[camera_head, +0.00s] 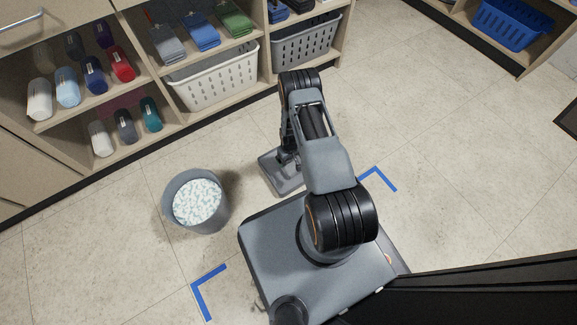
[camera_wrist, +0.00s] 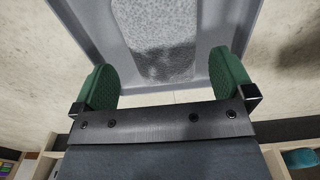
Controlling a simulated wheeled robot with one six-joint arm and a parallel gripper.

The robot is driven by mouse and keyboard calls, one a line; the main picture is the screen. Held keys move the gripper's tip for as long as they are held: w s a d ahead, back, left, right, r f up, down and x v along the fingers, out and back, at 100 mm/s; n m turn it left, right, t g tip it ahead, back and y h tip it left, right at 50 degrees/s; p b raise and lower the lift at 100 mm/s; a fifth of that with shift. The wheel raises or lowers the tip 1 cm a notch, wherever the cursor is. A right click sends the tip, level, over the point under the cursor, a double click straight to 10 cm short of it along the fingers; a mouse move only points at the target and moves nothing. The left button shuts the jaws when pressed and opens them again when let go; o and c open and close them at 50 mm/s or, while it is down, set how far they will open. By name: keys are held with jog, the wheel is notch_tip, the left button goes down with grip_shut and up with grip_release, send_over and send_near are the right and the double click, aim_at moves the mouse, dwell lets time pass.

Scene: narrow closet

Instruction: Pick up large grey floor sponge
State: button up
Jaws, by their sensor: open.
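A speckled light grey slab, which looks like the large grey floor sponge (camera_wrist: 160,35), lies in a grey tray (camera_wrist: 215,28) in the wrist view. Its near part is in shadow. The green fingers of my gripper (camera_wrist: 163,78) are open and apart, one at each side of the picture, with nothing between them. The slab lies ahead of the fingertips, roughly centred between them. In the head view the tray (camera_head: 286,189) is on the floor and my gripper (camera_head: 287,160) is over it; my arm hides the sponge there.
A grey bucket (camera_head: 196,202) with pale speckled contents stands left of the tray. Shelves with rolled and folded towels, a white basket (camera_head: 213,80) and a grey basket (camera_head: 306,42) line the back. Blue corner marks (camera_head: 378,176) are on the floor. Open floor lies to the right.

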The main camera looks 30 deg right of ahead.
aim_at(289, 162)
jog(key=shift+w+f+b, duration=0.15)
jog(key=shift+f+b, duration=1.65)
jog(key=shift+f, duration=1.25)
jog(key=shift+a, duration=0.1)
jog(key=c, duration=0.7)
jog(key=shift+r, duration=0.1)
